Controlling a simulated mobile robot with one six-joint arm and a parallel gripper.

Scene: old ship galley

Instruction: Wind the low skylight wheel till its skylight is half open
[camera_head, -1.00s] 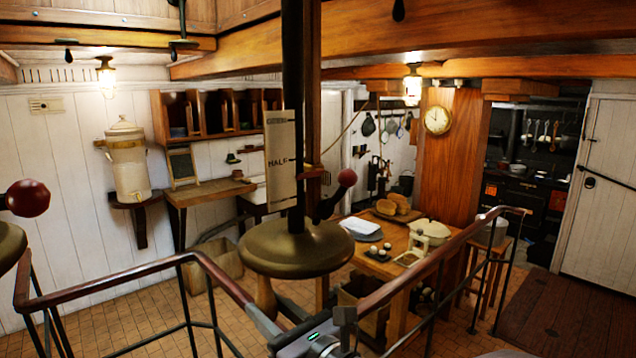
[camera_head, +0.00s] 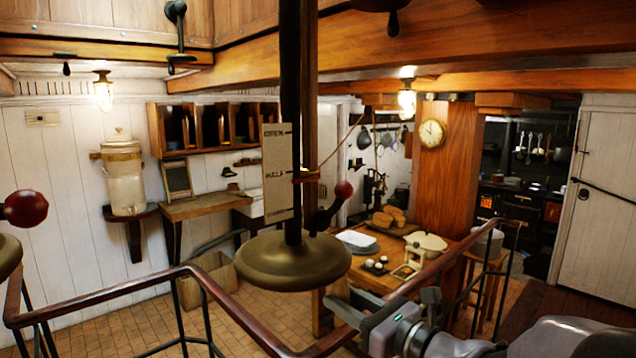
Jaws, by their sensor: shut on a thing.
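The brass skylight wheel (camera_head: 294,263) hangs level on a dark vertical rod in the middle of the view. A red knob (camera_head: 343,190) on a short dark arm stands above its right side. My gripper (camera_head: 338,303) reaches in from the lower right and is shut under the wheel's right side, at the wheel's hanging handle. The handle is mostly hidden there. The skylight itself cannot be made out.
A second brass wheel (camera_head: 8,255) with a red knob (camera_head: 25,208) is cut off at the left edge. A railing (camera_head: 180,272) runs across the front, close to my arm. A table (camera_head: 375,282) with bread and dishes stands behind it.

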